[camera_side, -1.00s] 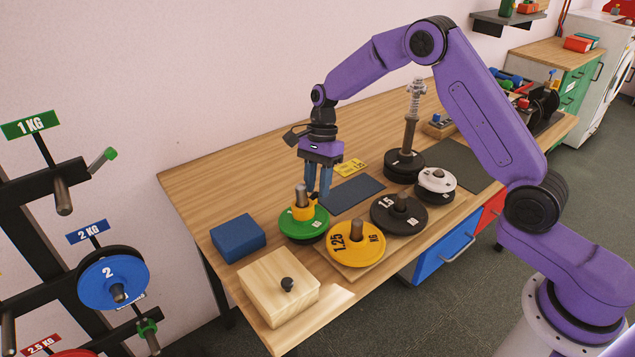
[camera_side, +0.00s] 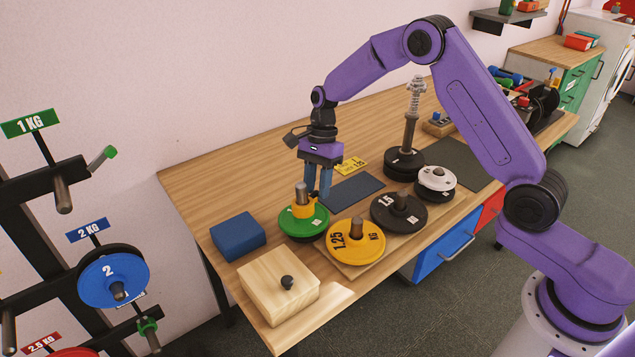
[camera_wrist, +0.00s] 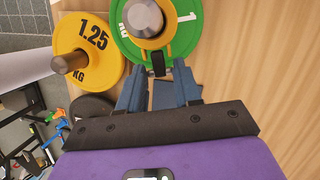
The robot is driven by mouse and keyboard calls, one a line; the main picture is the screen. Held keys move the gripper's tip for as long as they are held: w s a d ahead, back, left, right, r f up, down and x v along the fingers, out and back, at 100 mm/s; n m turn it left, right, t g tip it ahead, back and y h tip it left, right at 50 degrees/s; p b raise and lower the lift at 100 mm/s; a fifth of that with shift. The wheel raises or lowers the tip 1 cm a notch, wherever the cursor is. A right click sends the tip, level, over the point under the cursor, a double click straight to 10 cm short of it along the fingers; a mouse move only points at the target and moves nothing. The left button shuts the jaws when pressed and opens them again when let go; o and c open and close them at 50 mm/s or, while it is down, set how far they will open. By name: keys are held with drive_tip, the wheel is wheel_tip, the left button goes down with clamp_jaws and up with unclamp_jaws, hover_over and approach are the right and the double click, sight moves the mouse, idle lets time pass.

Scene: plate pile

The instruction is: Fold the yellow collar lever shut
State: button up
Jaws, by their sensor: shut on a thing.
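The yellow collar (camera_side: 303,209) sits around the upright metal post (camera_side: 301,191) over the green plate (camera_side: 291,228). In the wrist view the collar (camera_wrist: 148,42) rings the post (camera_wrist: 143,17) at the top, with the green plate (camera_wrist: 182,46) under it. A small dark piece (camera_wrist: 158,66), apparently part of the collar's lever, sticks out toward my gripper. My gripper (camera_side: 319,196) points down just beside the collar, on its right. In the wrist view the fingertips (camera_wrist: 159,70) are on either side of that piece. Their contact with it is hard to see.
A yellow 1.25 kg plate (camera_side: 351,255) and a black 1.5 plate (camera_side: 413,224) lie close to the green plate. A blue block (camera_side: 238,237) and a wooden box (camera_side: 261,298) with a dark knob stand at left.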

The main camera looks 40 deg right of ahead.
drive_tip(key=shift+s+a+f, duration=0.3)
drive_tip(key=shift+a+f, duration=0.2)
drive_tip(key=shift+f, duration=0.1)
idle(1.1)
drive_tip(key=shift+s+a+f, duration=0.1)
drive_tip(key=shift+s+a, duration=0.05)
drive_tip(key=shift+a, duration=0.45)
idle(1.0)
drive_tip(key=o, duration=0.8)
drive_tip(key=shift+d, duration=0.1)
